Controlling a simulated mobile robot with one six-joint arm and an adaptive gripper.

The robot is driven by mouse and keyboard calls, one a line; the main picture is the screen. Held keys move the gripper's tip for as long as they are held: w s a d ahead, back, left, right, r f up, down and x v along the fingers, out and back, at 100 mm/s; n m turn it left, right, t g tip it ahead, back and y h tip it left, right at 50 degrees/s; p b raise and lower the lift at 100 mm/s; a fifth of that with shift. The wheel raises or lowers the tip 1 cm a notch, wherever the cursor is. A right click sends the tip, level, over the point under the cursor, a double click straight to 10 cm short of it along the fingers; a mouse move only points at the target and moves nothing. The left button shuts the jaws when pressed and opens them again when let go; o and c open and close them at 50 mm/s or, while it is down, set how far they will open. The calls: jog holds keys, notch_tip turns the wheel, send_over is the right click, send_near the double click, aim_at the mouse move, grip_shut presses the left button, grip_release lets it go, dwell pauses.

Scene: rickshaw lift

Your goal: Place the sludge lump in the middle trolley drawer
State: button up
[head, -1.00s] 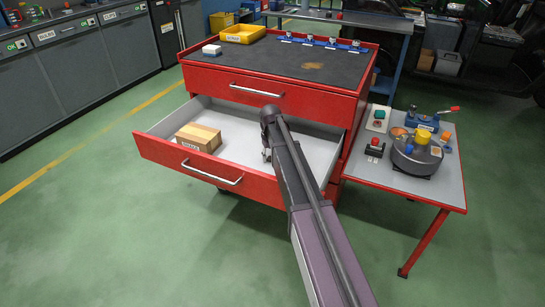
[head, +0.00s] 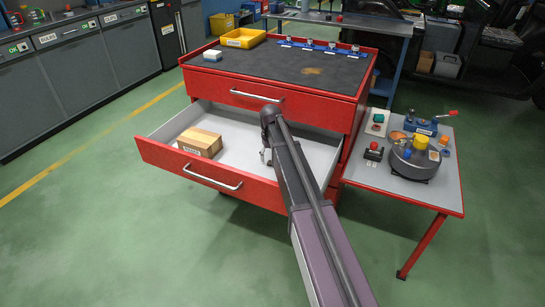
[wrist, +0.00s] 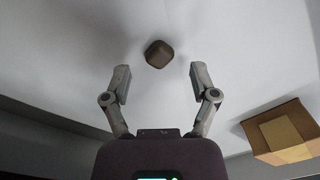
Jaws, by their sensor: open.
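The sludge lump is a small dark brown block (wrist: 159,54) on the pale drawer floor in the wrist view. It lies just beyond my fingertips, between their lines, with no finger visibly touching it. My gripper (wrist: 160,70) is open, its two fingers spread apart with nothing between them. In the head view the middle trolley drawer (head: 240,128) is pulled out, and my arm reaches down into its right half. I cannot make out the lump in the head view.
A cardboard box (head: 200,142) lies in the drawer's left part and shows at the right in the wrist view (wrist: 282,132). The red trolley's top (head: 290,62) carries a yellow tray (head: 243,38). A side table (head: 400,188) holding a grey pot stands to the right.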

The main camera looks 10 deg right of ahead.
aim_at(271, 162)
notch_tip(271, 162, up, 10)
jog(key=p, duration=0.9)
dwell(0.6)
jog(key=s+m, duration=0.1)
jog(key=s, duration=2.8)
jog(key=shift+d+m, duration=0.35)
jog(key=shift+m, duration=0.05)
